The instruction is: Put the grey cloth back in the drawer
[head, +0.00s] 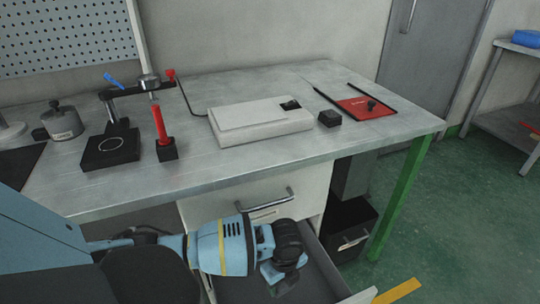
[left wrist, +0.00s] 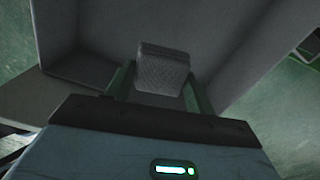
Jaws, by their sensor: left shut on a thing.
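The drawer (head: 330,272) under the workbench is open, and its grey inside shows in the head view. My left gripper (head: 281,275) points down over the open drawer. In the left wrist view my left gripper (left wrist: 160,88) is shut on the grey cloth (left wrist: 163,68), a folded, textured block between the two fingers. The drawer walls (left wrist: 225,45) show around the cloth there. I cannot tell whether the cloth touches the drawer floor. In the head view the cloth is mostly hidden by the gripper. My right gripper is not in view.
The workbench (head: 235,166) above the drawer carries a clamp stand (head: 112,142), a red tool in a black base (head: 161,128), a white box (head: 262,122) and a red mat (head: 366,107). A green table leg (head: 402,195) stands right of the drawer.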

